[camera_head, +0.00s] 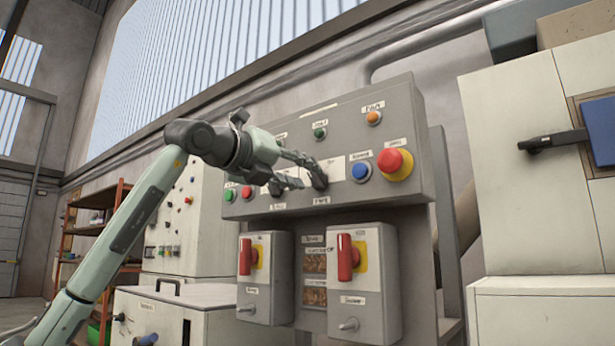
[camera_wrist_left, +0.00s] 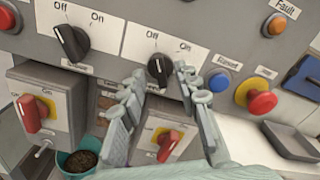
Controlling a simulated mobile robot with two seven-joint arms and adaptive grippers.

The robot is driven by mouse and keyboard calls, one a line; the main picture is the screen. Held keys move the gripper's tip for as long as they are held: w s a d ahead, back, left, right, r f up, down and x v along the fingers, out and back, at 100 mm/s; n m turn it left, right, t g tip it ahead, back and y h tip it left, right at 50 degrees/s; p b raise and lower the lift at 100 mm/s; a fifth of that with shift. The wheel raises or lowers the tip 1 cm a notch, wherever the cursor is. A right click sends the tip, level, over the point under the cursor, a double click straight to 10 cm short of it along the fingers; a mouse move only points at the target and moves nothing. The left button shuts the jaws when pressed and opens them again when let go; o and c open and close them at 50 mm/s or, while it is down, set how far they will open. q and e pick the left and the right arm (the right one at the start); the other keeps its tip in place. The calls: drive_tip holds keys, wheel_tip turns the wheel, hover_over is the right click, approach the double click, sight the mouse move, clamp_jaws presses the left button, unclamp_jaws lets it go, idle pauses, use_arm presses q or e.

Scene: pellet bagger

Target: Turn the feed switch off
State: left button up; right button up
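The grey control panel carries two black rotary switches with Off and On marks. The right-hand switch (camera_wrist_left: 157,70), taken as the feed switch, has a label too blurred to read surely; it also shows in the head view (camera_head: 319,181). Its knob stands close to upright in the wrist view, and its exact setting is hard to tell. My left gripper (camera_head: 307,172) is open in front of it. In the wrist view the fingertips (camera_wrist_left: 160,74) lie on either side of the knob; contact cannot be told. My right gripper is not in view.
The other black switch (camera_wrist_left: 72,42) points toward Off. A blue button (camera_head: 361,171) and a red mushroom button (camera_head: 393,163) sit right of the gripper. Boxes with red handles (camera_head: 346,257) project below. A blue-green bowl (camera_wrist_left: 78,163) shows low in the wrist view.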

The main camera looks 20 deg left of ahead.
use_arm(q)
drive_tip(key=v, duration=0.9)
drive_tip(key=shift+s+a, duration=0.15)
drive_tip(key=shift+s, duration=0.2)
